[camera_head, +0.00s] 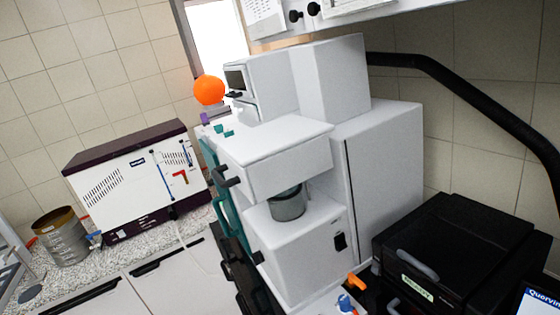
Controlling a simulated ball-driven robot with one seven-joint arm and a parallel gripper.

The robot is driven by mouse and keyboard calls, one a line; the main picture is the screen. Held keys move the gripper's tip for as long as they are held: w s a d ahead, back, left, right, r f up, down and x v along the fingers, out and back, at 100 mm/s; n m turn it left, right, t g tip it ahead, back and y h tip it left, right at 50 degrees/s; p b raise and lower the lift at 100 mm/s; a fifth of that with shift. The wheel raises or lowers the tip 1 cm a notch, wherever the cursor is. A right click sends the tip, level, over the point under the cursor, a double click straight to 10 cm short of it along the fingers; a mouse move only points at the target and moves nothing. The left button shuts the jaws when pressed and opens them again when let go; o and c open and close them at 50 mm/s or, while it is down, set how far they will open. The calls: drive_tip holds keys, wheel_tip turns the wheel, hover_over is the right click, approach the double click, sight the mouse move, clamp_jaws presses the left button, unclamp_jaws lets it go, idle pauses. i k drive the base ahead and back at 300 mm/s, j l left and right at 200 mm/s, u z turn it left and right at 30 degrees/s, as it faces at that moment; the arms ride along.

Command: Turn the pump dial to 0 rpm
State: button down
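I cannot pick out the pump dial or its rpm marking for certain in this view. A white unit with a dark purple top (125,148) stands on the counter at the left. Its front carries vent slots, a small blue label, and red and blue lines, with no readable dial. My gripper is not visible.
A stack of metal sieves (62,240) stands on the speckled counter (135,248) at the left. An orange ball (208,90) shows near the window. A black hose (470,92) crosses the upper right.

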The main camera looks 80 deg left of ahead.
sight(258, 258)
drive_tip(key=k+l+u, duration=0.1)
drive_tip(key=u, duration=0.3)
drive_tip(key=k+u, duration=0.2)
drive_tip(key=u, duration=0.25)
drive_tip(key=k+u, duration=0.15)
drive_tip(key=u, duration=1.05)
drive_tip(key=k+j, duration=0.2)
drive_tip(key=k, duration=0.2)
drive_tip(key=i+j+u, duration=0.1)
drive_tip(key=i+j, duration=0.15)
drive_tip(key=i, duration=0.2)
drive_tip(key=i+j+u, duration=0.15)
drive_tip(key=i, duration=0.35)
drive_tip(key=j, duration=0.1)
